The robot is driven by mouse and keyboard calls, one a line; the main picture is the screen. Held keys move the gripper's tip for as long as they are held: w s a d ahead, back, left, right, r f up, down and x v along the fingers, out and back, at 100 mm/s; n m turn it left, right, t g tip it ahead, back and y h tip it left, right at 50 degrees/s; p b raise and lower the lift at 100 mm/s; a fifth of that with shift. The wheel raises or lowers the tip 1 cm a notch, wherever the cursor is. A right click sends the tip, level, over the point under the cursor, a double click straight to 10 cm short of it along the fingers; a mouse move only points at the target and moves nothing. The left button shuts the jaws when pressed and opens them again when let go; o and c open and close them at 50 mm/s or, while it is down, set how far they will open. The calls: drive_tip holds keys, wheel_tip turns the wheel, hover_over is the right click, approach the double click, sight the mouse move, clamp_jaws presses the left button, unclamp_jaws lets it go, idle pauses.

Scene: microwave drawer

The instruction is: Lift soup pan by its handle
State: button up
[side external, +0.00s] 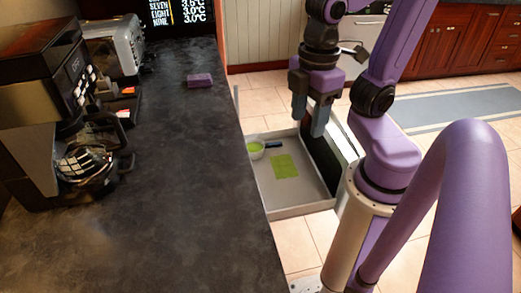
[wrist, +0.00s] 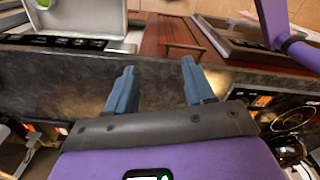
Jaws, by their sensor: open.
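The soup pan (side external: 256,149) is a small pale pan with light green contents. It sits in the left part of the open drawer (side external: 300,211), beside the counter. Its short dark handle (side external: 273,145) points right. My gripper (side external: 308,122) is open and empty, pointing down, above and to the right of the pan and apart from it. In the wrist view both blue-grey fingers of my gripper (wrist: 158,66) are spread with nothing between them. A green patch (wrist: 43,4) shows at the top left there; I cannot tell whether it is the pan's contents.
A green square (side external: 285,166) lies flat on the drawer floor. The dark counter (side external: 190,190) runs along the left, with a purple block (side external: 199,80), a coffee machine (side external: 45,100) and a toaster (side external: 115,45) on it. A dark upright panel (side external: 322,143) bounds the drawer's right side.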

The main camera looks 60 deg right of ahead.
drive_tip(key=w+d+r+m, duration=0.1)
drive_tip(key=w+d, duration=0.2)
drive_tip(key=w, duration=0.8)
drive_tip(key=w+d+r+m, duration=0.1)
drive_tip(key=w+d+r, duration=0.1)
drive_tip(key=w, duration=0.9)
drive_tip(key=m, duration=0.2)
hover_over(273, 144)
wheel_tip(273, 144, down, 4)
drive_tip(key=r, duration=0.1)
wheel_tip(273, 144, down, 46)
drive_tip(key=shift+w+r, duration=0.1)
drive_tip(key=shift+w, duration=0.05)
drive_tip(key=shift+d+f, duration=0.15)
drive_tip(key=shift+f, duration=2.5)
